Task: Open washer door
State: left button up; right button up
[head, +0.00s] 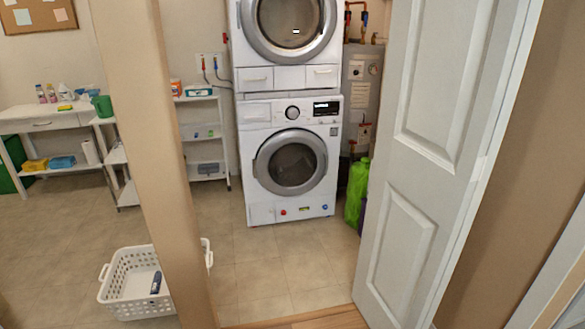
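A white front-loading washer (262,112) stands in the room beyond a doorway, at the middle of the head view. Its round door (290,187) has a grey ring and dark glass, and looks shut. A handle-like bulge shows on the left of the ring. A control panel with a knob and a dark display is above the door. A second white machine (254,77) with a similar round door is stacked on top, its upper part cut off by the frame. Neither of my grippers is in view.
A white panelled door (432,140) stands open on the right, and a tan doorway post (165,150) is on the left. A white laundry basket (118,285) sits on the floor, partly behind the post. A green bag (356,190) is right of the washer. The floor before it is clear.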

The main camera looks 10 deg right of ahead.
aim_at(261, 171)
jog(key=i+l+z, duration=0.15)
jog(key=i, duration=0.85)
